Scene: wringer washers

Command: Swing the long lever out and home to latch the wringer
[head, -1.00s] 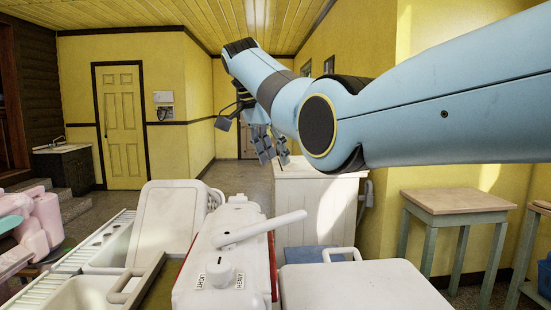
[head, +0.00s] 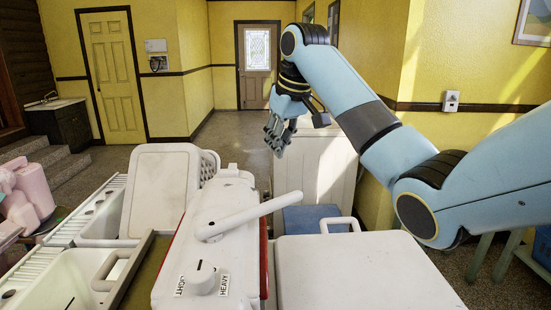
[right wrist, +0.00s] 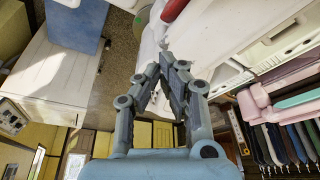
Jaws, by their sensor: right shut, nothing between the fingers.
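The long white lever (head: 250,216) lies on top of the white wringer head (head: 172,272). It runs from its pivot on the left up to a rounded free end at the right, which reaches past the head's red edge (head: 264,262). My right gripper (head: 275,143) hangs in the air beyond the lever's free end, apart from it. The right wrist view shows its fingers (right wrist: 165,60) closed together and empty. White and red washer parts show past the fingertips there, but I cannot tell the lever among them. My left gripper is out of view.
A pressure knob (head: 207,277) marked LIGHT and HEAVY stands in front of the lever. A white lid (head: 360,275) with a handle (head: 340,222) is at the right. A white cabinet (head: 325,170) and a blue box (head: 310,219) stand behind. Tubs are at the left.

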